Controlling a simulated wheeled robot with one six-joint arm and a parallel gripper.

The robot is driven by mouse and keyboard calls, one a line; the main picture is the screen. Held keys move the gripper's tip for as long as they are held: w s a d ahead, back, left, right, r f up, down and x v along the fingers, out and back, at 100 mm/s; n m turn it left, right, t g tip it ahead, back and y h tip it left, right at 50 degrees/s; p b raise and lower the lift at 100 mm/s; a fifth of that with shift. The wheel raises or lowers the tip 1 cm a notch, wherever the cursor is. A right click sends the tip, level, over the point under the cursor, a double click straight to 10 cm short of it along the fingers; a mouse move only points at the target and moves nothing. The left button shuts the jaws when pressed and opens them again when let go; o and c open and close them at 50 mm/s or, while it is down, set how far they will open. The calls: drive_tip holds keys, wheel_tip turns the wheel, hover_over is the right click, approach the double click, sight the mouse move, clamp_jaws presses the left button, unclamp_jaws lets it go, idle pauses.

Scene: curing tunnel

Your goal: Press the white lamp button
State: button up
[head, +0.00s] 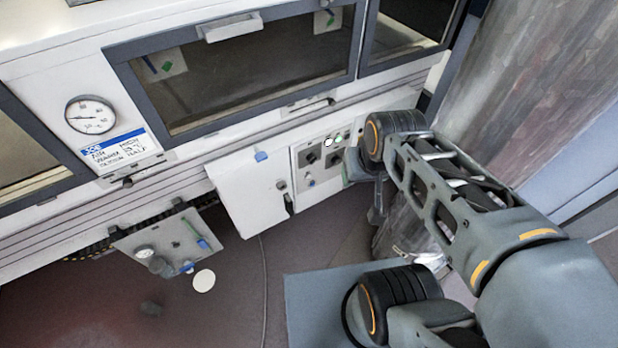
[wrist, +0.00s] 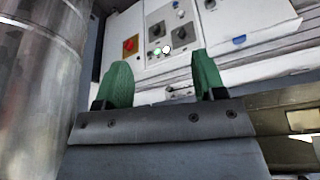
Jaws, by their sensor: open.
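The white lamp button (head: 328,142) is a small bright round button on the grey control panel (head: 303,160), at the panel's top beside a green lamp (head: 339,138).
Black knobs (wrist: 157,31) and a red switch (wrist: 130,45) sit near the lamps. A white cabinet door (head: 245,190) is left of the panel. A shiny metal cylinder (wrist: 40,80) stands close at the left of the wrist view. A hinged grey plate (head: 165,245) juts out lower left.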

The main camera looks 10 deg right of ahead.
clamp_jaws()
idle(0.6)
idle(1.1)
